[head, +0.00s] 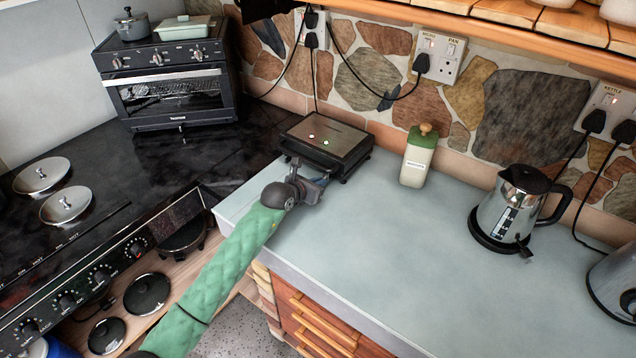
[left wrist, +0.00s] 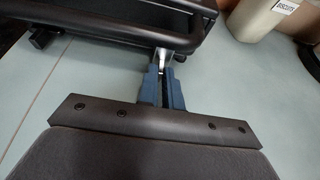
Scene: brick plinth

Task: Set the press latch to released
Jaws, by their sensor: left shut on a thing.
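The press (head: 327,141), a dark flat appliance with a metal-grey lid and two small lit lights, sits on the pale counter against the stone wall. Its dark front frame also shows in the left wrist view (left wrist: 120,30). My left gripper (head: 312,184) is at the front of the press. In the left wrist view its blue fingers (left wrist: 163,78) are shut on a small pale metal piece, the latch (left wrist: 162,57), at the press's front edge. The fingers hide part of the latch, so I cannot tell its setting. My right gripper is in neither view.
A green-and-cream canister (head: 416,160) stands right of the press. A kettle (head: 510,207) stands farther right. A toaster oven (head: 172,88) and black hob lie left. The counter (head: 370,260) in front of the press is clear. Cables hang from sockets behind.

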